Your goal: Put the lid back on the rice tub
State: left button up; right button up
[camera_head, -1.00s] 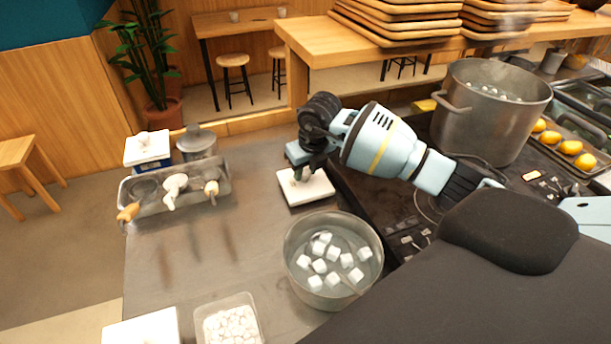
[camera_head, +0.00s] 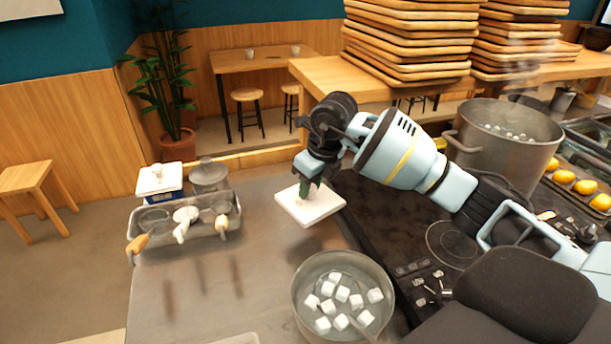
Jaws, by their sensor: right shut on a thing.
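My right gripper (camera_head: 309,187) is shut on a flat white square lid (camera_head: 322,208), holding it by the middle of its top. The lid is slightly tilted and seems to hang just above the steel counter, beyond the steel pot of white cubes (camera_head: 303,273). A pale rim of a tub (camera_head: 235,339), likely the rice tub, only just shows at the bottom edge; its contents are out of view. My left gripper is not in view.
A steel tray with ladles (camera_head: 233,222), a blue-and-white lidded box (camera_head: 160,182) and a grey canister (camera_head: 210,176) stand at the left. A large steaming pot (camera_head: 500,150) stands at the right. The counter's (camera_head: 220,260) middle is mostly clear.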

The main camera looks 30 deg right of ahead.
jog(key=s+a+n+g, duration=0.2)
jog(key=s+a+n, duration=0.1)
jog(key=n, duration=0.7)
jog(key=s+a+n+g, duration=0.2)
jog(key=s+a+n, duration=0.2)
jog(key=n, duration=0.6)
jog(key=s+a+r+n+g, duration=0.1)
jog(key=s+a+n, duration=0.3)
jog(key=n, duration=0.6)
jog(key=shift+s+a+r+g, duration=0.1)
jog(key=shift+s+g, duration=0.4)
jog(key=shift+s, duration=0.3)
jog(key=n, duration=0.1)
jog(key=s+n, duration=0.1)
jog(key=shift+s+a+n+h, duration=0.15)
jog(key=shift+n+h, duration=0.25)
